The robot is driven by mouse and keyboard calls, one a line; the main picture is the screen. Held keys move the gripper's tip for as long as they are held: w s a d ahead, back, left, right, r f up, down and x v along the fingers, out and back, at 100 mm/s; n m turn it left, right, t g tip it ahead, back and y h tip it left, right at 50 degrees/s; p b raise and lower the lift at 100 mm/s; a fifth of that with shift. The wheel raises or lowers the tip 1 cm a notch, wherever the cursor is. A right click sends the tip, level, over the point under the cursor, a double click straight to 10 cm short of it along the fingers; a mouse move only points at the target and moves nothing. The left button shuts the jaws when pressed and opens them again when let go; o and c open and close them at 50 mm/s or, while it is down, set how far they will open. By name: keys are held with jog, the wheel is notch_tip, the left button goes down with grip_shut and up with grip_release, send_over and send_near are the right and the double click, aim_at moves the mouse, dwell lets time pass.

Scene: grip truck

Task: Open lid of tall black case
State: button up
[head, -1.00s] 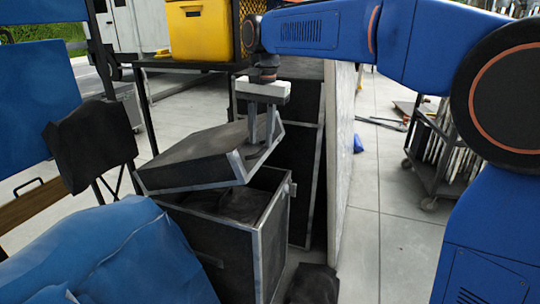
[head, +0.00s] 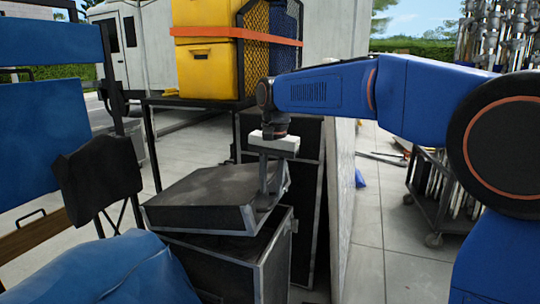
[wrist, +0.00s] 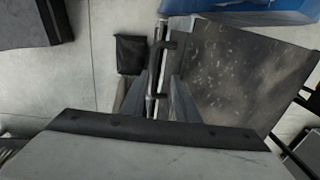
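The tall black case (head: 215,266) stands on the pavement at the lower middle of the head view. Its lid (head: 208,198) sits askew above the body, its right end raised and apart from the rim. A dark gap shows between lid and body. My gripper (head: 268,203) comes down from above at the lid's right end, one finger on each side of its edge. In the wrist view, the gripper (wrist: 160,80) has the lid's metal-trimmed edge between its fingers, and the lid's scuffed dark top (wrist: 245,75) lies to the right. The exact contact is partly hidden.
Blue fabric (head: 95,272) lies close in front at left. A black table (head: 190,103) with yellow cases (head: 207,65) stands behind. A pale panel (head: 343,215) stands close at right.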

notch_tip(320, 180, up, 20)
jog(key=shift+w+a+f, duration=0.2)
jog(key=shift+a+f, duration=0.05)
jog(key=shift+a, duration=0.2)
dwell(2.4)
